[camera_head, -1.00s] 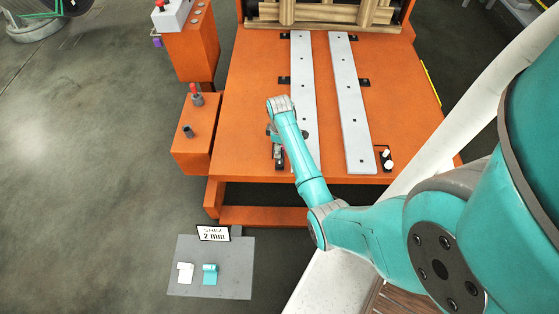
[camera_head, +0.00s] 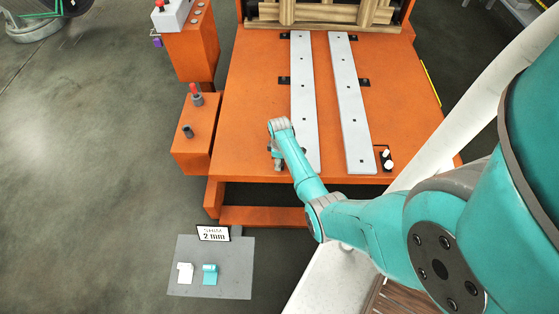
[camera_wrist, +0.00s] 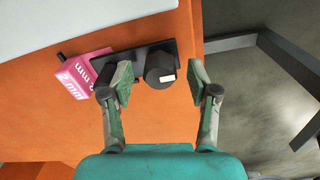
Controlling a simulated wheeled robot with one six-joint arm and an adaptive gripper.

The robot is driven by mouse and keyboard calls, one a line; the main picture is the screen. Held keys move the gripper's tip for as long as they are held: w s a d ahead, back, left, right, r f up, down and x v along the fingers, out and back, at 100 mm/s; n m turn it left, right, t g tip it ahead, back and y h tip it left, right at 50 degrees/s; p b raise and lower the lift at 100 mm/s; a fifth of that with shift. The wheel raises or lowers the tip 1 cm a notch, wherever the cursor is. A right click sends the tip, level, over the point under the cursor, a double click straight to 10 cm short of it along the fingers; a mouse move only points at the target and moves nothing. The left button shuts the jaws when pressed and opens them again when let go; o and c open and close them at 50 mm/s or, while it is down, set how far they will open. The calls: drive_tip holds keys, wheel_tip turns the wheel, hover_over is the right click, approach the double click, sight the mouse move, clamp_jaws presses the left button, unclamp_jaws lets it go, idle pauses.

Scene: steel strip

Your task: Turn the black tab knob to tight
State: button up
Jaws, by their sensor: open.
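In the wrist view, the black knob (camera_wrist: 159,66) is round and dark, with a small white mark on its lower right edge. It sits at the right end of a black bracket (camera_wrist: 150,50) on the orange table. My gripper (camera_wrist: 161,82) is open, with one finger left and one right of the knob and a visible gap on both sides. The left finger overlaps the bracket in the picture. In the head view, my gripper (camera_head: 277,160) is low at the table's front edge, and my wrist hides the knob.
A pink block marked "2 mm" (camera_wrist: 80,77) lies left of the bracket. Two pale steel strips (camera_head: 304,95) (camera_head: 352,105) lie on the orange table (camera_head: 262,85). A black fitting with white knobs (camera_head: 387,160) is at the front right. A grey mat (camera_head: 240,285) lies below.

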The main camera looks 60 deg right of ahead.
clamp_jaws()
